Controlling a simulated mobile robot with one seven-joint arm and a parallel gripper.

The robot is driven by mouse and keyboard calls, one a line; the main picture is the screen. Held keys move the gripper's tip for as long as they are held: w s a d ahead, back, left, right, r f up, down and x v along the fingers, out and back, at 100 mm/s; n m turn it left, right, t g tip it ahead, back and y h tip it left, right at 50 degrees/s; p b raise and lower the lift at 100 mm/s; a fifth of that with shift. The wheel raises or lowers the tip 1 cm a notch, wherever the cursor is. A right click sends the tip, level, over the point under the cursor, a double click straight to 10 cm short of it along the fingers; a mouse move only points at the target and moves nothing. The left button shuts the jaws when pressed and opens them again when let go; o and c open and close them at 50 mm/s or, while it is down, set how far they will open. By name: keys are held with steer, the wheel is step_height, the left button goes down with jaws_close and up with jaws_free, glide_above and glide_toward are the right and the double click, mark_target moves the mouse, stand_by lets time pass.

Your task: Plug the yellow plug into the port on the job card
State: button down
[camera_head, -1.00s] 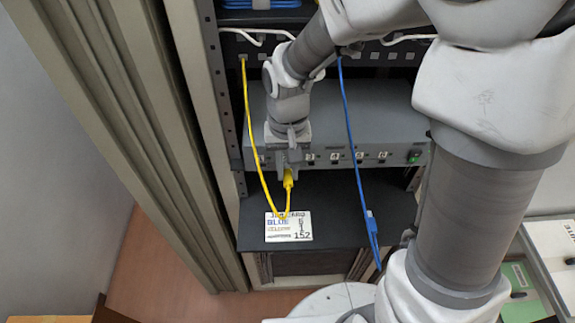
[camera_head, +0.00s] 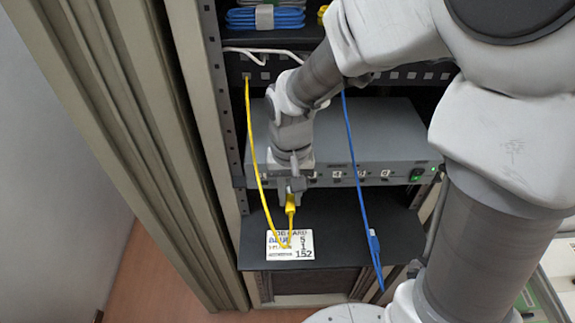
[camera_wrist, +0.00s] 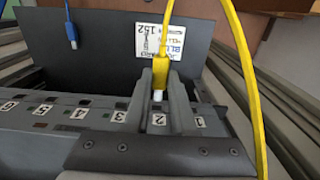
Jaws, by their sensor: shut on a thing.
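My gripper (camera_head: 291,192) is shut on the yellow plug (camera_head: 290,204), in front of the grey switch (camera_head: 370,145). In the wrist view the yellow plug (camera_wrist: 160,72) sits between the fingers (camera_wrist: 160,85), its clear tip pointing at the switch's front edge near label 2 (camera_wrist: 158,119). Whether the tip touches the switch is unclear. Labels 1 (camera_wrist: 197,122) to 6 show in the wrist view; my arm hides some in the head view. The job card (camera_head: 305,236) lies on the dark shelf; its lines seem to read BLUE 5, YELLOW 1 and 152, small and partly covered by the yellow cable.
The yellow cable (camera_head: 249,130) hangs from the patch panel and loops over the card. A blue cable with a blue plug (camera_head: 373,240) hangs to the right, over the dark shelf (camera_head: 340,225). The rack post (camera_head: 215,100) stands close on the left.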

steer(key=shift+s+a+r, duration=0.1)
steer(key=shift+s+r, duration=0.15)
steer(key=shift+s, duration=0.5)
steer(key=shift+s+r, duration=0.25)
steer(key=shift+s, duration=0.5)
steer(key=s+a+b, duration=0.4)
steer(key=a+b, duration=0.1)
steer(key=a, duration=0.1)
steer(key=w+f, duration=0.1)
steer(key=w, duration=0.6)
steer(key=shift+d, duration=0.4)
steer(key=shift+w, duration=1.8)
stand_by(2.4)
steer(key=c, duration=0.7)
jaws_free()
